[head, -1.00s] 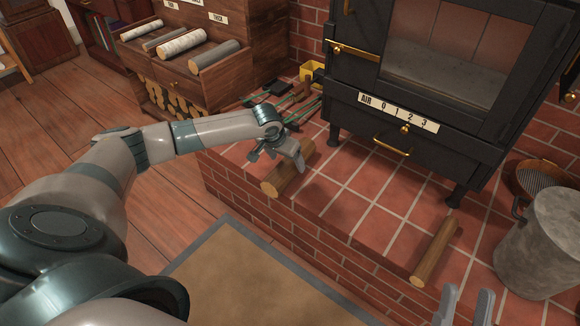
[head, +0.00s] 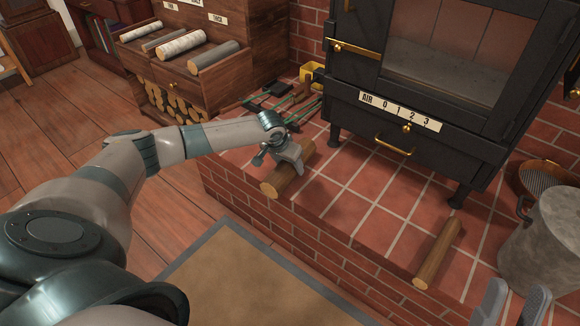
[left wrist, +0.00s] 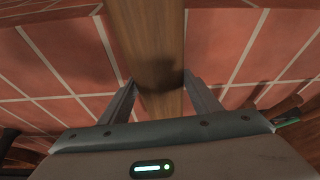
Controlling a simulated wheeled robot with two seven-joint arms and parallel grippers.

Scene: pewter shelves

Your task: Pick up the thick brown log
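A thick brown log (head: 290,178) lies on the red tiled hearth near its left edge. My left gripper (head: 290,158) is right over this log. In the left wrist view the log (left wrist: 150,45) runs between the two fingers of the left gripper (left wrist: 159,82), one on each side. The fingers are apart; whether they touch the log I cannot tell. A thinner brown log (head: 437,254) lies on the hearth further right. My right gripper (head: 512,305) shows at the bottom right, fingers apart and empty.
A grey metal bucket (head: 545,240) is at the right. Tools with green handles (head: 285,100) lie behind the log. A wooden rack (head: 180,75) holds several logs at the back left. Tiles between the two logs are clear.

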